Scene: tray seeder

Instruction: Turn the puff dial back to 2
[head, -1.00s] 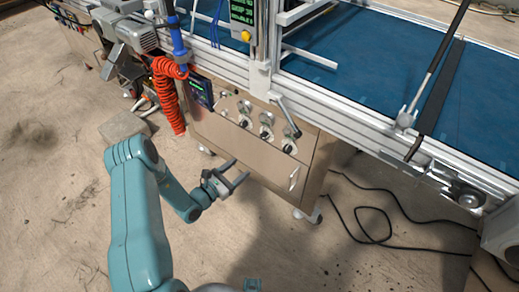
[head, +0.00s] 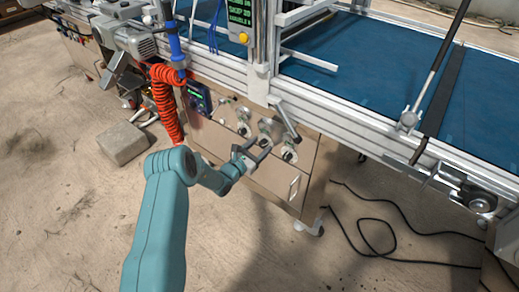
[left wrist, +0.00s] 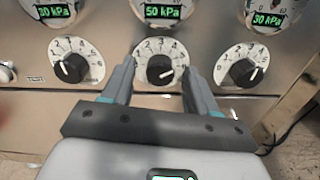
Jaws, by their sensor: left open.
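Three dials with dark knobs on white numbered faces sit in a row on the steel cabinet panel. In the left wrist view they are the left dial (left wrist: 72,64), the middle dial (left wrist: 161,70) and the right dial (left wrist: 244,69). The middle knob's white mark points roughly right; its green readout (left wrist: 163,12) says 50 kPa. I cannot read which one is labelled puff. My left gripper (head: 262,146) is open in front of the panel. In the wrist view its fingers (left wrist: 159,78) lie either side of the middle knob; contact cannot be told. My right gripper is not in view.
The cabinet (head: 240,166) with a drawer handle stands under the blue conveyor (head: 370,55). A coiled red hose (head: 165,100) hangs to the left. Black cables (head: 365,225) lie on the floor at right.

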